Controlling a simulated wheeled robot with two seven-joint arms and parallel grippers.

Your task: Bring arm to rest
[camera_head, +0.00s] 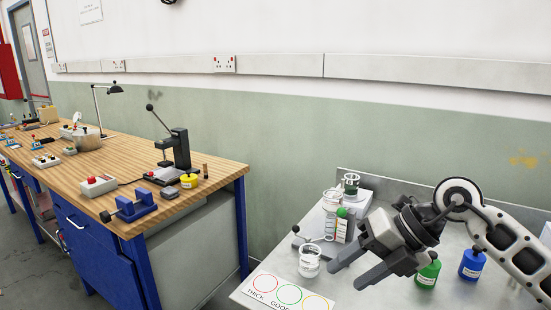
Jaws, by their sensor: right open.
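My right arm (515,245) comes in from the right over the grey metal table (455,296). My right gripper (345,277) is open, with its two fingers pointing down and left. Nothing shows between the fingers. The gripper is just right of a clear glass beaker (309,262) and above the table; I cannot tell the exact gap. My left gripper and left arm are not in view.
A card with coloured circles (289,293) lies at the table's front edge. A green bottle (428,272) and a blue bottle (472,264) stand beneath my arm. A green-capped container (342,225) and glassware stand behind the gripper. A cluttered wooden bench (130,160) is at left.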

